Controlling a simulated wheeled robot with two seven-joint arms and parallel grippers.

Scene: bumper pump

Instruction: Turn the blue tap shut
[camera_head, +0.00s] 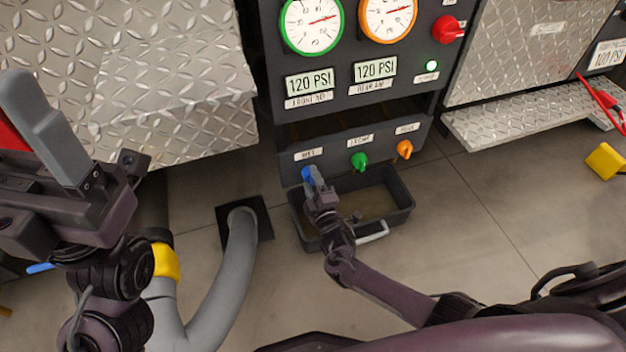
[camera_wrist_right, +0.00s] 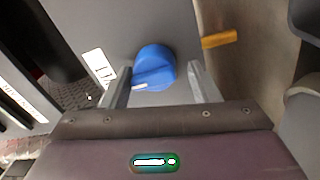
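The blue tap (camera_head: 307,173) is at the left end of the lower black panel, beside a green tap (camera_head: 358,161) and an orange tap (camera_head: 404,149). My right gripper (camera_head: 313,179) is at the blue tap and partly covers it. In the right wrist view, the blue tap (camera_wrist_right: 154,68) shows between and just beyond the two spread fingers (camera_wrist_right: 160,80), with gaps on both sides. Its raised grip lies roughly across the picture, with a white mark at its left end. My left gripper (camera_head: 42,125) is raised at the far left; its finger opening cannot be made out.
A dark drip tray (camera_head: 404,213) lies under the taps, below my right gripper. A grey hose (camera_head: 226,268) enters a floor opening to the left. The panel above carries gauges and a red knob (camera_head: 447,29). A yellow block (camera_head: 605,161) lies on the right floor.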

